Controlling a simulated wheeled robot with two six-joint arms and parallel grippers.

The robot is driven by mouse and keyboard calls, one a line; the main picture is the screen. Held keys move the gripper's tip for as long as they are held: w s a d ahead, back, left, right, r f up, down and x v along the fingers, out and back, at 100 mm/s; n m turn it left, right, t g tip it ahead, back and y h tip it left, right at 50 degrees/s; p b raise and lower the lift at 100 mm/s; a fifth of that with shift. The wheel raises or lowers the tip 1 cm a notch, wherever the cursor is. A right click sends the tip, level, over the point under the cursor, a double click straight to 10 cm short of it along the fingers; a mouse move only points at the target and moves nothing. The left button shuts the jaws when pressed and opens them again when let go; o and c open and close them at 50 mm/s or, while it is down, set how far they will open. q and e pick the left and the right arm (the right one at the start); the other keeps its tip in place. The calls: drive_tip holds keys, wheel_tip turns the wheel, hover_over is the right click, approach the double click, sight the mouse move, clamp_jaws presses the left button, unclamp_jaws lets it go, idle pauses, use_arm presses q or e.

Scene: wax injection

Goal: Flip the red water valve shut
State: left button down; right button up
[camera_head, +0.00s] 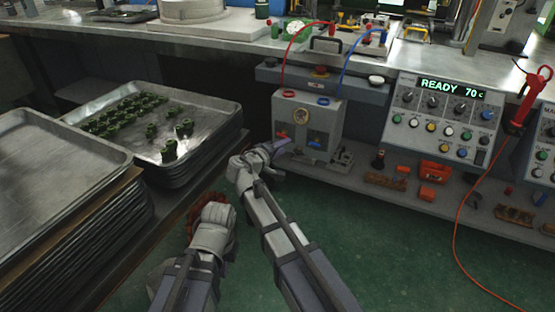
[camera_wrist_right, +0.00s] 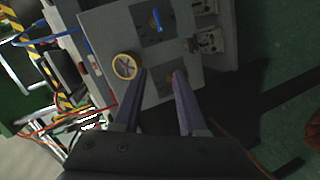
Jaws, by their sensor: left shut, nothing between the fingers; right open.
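The red water valve (camera_head: 282,134) sits low on the left of the grey box's (camera_head: 325,118) front, left of the blue valve (camera_head: 314,144). My right gripper (camera_head: 282,146) is open at the box front, just below the red valve. In the right wrist view its two fingers (camera_wrist_right: 156,86) point at the panel, with the gauge (camera_wrist_right: 125,66) beside one finger and the blue valve (camera_wrist_right: 157,20) further off. The red valve is hard to make out there, and contact cannot be told. My left gripper (camera_head: 217,206) is low near the tray rack, shut and empty, its fingers mostly hidden.
Stacked metal trays (camera_head: 205,96) stand at left, one holding several green pieces. Red and blue hoses (camera_head: 341,72) rise from the box. A control panel (camera_head: 443,115) reading READY 70 is at right. Small orange parts (camera_head: 432,194) lie on the low shelf.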

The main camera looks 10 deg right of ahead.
use_arm(q)
wheel_tip(320, 180, down, 11)
drive_tip(key=a+b, duration=0.1)
drive_tip(key=b, duration=0.7)
drive_tip(key=shift+s+f+b, duration=0.15)
drive_tip(key=shift+s+b, duration=0.1)
drive_tip(key=shift+b, duration=0.1)
use_arm(e)
drive_tip(key=w+a+f+n+t, duration=0.2)
drive_tip(key=w+f+t, duration=0.1)
drive_tip(key=w+f, duration=0.2)
drive_tip(key=shift+w+a+n+t+h, duration=0.3)
drive_tip(key=shift+w+a+t, duration=0.1)
drive_tip(key=shift+w, duration=0.2)
